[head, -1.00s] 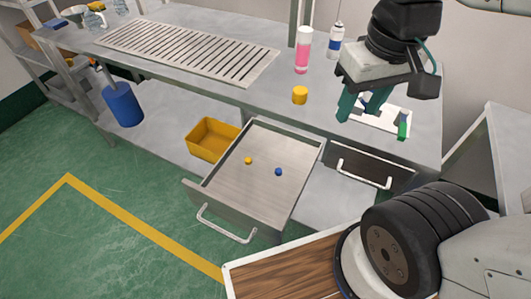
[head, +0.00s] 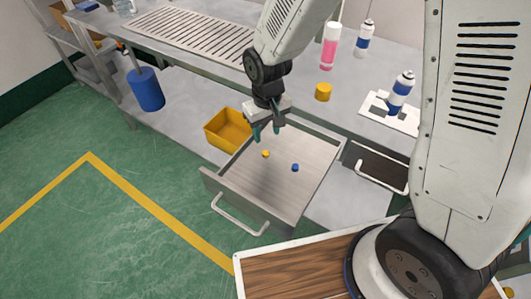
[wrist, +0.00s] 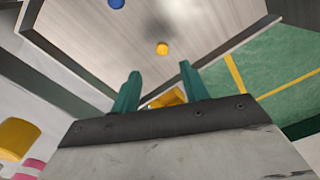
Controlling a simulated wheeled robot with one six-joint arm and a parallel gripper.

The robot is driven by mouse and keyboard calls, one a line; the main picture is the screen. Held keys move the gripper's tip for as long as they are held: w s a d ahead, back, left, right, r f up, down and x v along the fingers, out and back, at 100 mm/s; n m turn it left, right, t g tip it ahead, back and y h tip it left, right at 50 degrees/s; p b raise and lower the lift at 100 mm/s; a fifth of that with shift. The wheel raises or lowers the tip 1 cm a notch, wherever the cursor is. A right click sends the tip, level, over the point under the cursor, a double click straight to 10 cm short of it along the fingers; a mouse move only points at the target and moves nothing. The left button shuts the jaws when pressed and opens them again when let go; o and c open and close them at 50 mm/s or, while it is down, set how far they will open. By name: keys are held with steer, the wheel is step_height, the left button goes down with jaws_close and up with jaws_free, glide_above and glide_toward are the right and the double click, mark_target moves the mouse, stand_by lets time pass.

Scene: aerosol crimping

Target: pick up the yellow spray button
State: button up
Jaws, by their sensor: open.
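The yellow spray button (head: 266,154) lies on the bare floor of the pulled-out drawer (head: 250,185). A blue button (head: 295,167) lies to its right in the same drawer. My gripper (head: 266,134) is open and empty above the back left part of the drawer, apart from the yellow button. In the wrist view, the yellow button (wrist: 162,48) shows beyond the gap between the green fingertips (wrist: 160,69). The blue button (wrist: 117,3) is cut by the top edge there.
A yellow bin (head: 222,133) stands left of the drawer. The bench holds a yellow cap (head: 323,92), a pink-and-white can (head: 330,46), and blue-and-white cans (head: 364,38), one on a white plate (head: 375,107). The drawer walls surround the buttons.

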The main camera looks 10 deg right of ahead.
mark_target(266, 152)
steer(key=f, duration=0.8)
steer(key=shift+s+a, duration=0.15)
steer(key=shift+a, duration=0.05)
jaws_close()
